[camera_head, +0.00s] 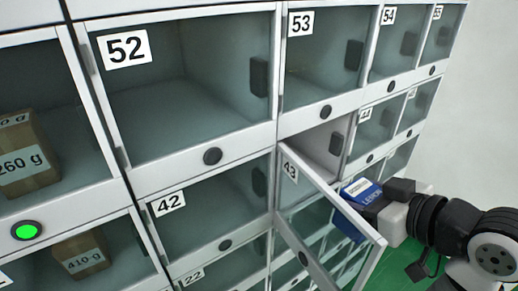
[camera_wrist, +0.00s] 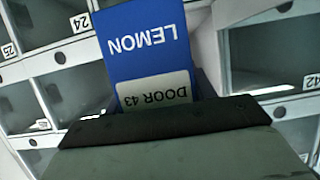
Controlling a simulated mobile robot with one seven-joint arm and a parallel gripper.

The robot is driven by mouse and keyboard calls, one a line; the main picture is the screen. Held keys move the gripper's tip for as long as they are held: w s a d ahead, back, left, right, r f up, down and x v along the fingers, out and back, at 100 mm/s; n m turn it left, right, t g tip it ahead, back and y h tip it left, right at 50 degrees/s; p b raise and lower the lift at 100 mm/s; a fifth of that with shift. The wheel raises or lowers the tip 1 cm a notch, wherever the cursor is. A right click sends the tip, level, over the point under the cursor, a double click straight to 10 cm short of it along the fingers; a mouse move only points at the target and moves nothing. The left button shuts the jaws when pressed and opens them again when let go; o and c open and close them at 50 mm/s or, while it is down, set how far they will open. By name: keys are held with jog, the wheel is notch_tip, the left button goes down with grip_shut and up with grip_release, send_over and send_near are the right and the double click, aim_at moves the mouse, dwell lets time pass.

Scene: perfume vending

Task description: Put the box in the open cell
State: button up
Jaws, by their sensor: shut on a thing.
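The box is blue, with "LEMON" and a "DOOR 43" label, and shows in the wrist view (camera_wrist: 140,45). It also shows in the head view as a blue box (camera_head: 362,192), partly hidden behind the open door. My gripper (camera_head: 378,205) is shut on the box and holds it just right of the door's upper edge. The open cell (camera_head: 322,150), number 43, is in the middle, below cell 53. Its glass door (camera_head: 335,215) is swung out toward the camera. The box is outside the cell. The fingertips are mostly hidden.
Closed glass-fronted cells surround the open one, including 52 (camera_head: 180,85), 53 (camera_head: 325,55) and 42 (camera_head: 215,212). Brown boxes marked 260 g (camera_head: 28,160) and 410 g (camera_head: 82,250) sit in left cells. A green light (camera_head: 27,231) glows at left. The door's free edge stands close to my gripper.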

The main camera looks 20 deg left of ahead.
jog(key=w+a+p, duration=0.1)
jog(key=w+a, duration=0.1)
jog(key=a, duration=0.1)
jog(key=w+a+p, duration=0.1)
jog(key=w+a, duration=0.2)
jog(key=a, duration=0.1)
jog(key=w+a+p, duration=0.1)
jog(key=w+a, duration=0.1)
jog(key=a, duration=0.2)
jog(key=shift+w+a+r, duration=0.1)
jog(key=shift+w+a, duration=0.05)
jog(key=shift+a, duration=0.05)
jog(key=w+a+p, duration=0.1)
jog(key=a, duration=0.1)
jog(key=w+a, duration=0.1)
jog(key=a, duration=0.1)
jog(key=shift+w+p, duration=0.2)
jog(key=shift+p, duration=0.15)
jog(key=shift+d+f, duration=0.2)
jog(key=shift+f, duration=0.6)
jog(key=shift+f, duration=0.1)
jog(key=shift+f, duration=0.15)
jog(key=o, duration=1)
jog(key=shift+o, duration=0.2)
jog(key=shift+r, duration=0.2)
